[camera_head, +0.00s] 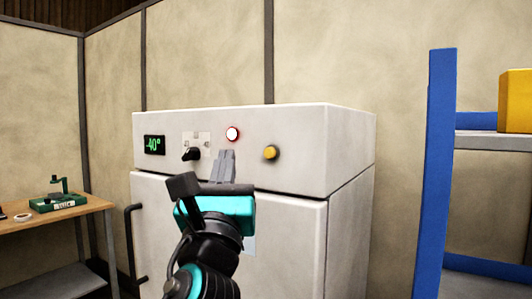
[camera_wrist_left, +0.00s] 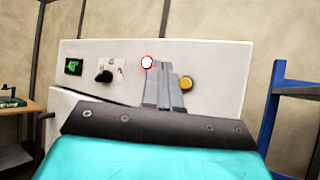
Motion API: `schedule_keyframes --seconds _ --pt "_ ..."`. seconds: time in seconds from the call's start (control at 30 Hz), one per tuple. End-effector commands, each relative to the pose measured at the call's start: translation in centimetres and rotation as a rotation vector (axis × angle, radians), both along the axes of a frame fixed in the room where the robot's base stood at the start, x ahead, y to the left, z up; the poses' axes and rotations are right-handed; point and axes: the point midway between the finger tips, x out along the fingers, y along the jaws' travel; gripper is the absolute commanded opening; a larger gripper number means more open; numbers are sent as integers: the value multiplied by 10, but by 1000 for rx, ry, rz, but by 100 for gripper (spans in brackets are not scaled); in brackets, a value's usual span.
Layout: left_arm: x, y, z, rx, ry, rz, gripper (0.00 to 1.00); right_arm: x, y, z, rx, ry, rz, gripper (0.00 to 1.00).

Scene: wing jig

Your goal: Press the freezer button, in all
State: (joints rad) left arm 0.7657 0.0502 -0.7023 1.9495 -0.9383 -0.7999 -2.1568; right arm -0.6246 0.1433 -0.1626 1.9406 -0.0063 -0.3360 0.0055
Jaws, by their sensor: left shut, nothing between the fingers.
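The freezer (camera_head: 350,150) is a white cabinet with a control panel across its top front. The panel carries a green display reading -40° (camera_head: 154,145), a black knob (camera_head: 191,154), a white round button with a red rim (camera_head: 232,134) and a yellow button (camera_head: 270,152). My left gripper (camera_head: 226,153) is shut and empty, in front of the panel just below the red-rimmed button. In the left wrist view its fingertips (camera_wrist_left: 157,66) overlap the red-rimmed button's (camera_wrist_left: 147,62) lower right side, with the yellow button (camera_wrist_left: 185,83) to their right. I cannot tell whether they touch the panel.
A wooden bench (camera_head: 75,212) with a green tool (camera_head: 58,197) stands at the left. A blue rack (camera_head: 440,170) with a yellow box (camera_head: 515,100) stands at the right. The freezer's black door handle (camera_head: 130,250) sticks out at the left.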

Motion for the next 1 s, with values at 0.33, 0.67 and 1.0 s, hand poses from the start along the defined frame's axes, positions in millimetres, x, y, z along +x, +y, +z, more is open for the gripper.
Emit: schedule_keyframes --seconds 0.33,0.67,1.0 --pt "1 0 0 1 0 1 0 0 0 0 0 0 0 70" --pt "26 -19 -1 1 3 1 0 0 0 -2 0 0 0 70" --pt "62 -45 -1 0 1 1 0 0 0 -25 1 1 -1 70"
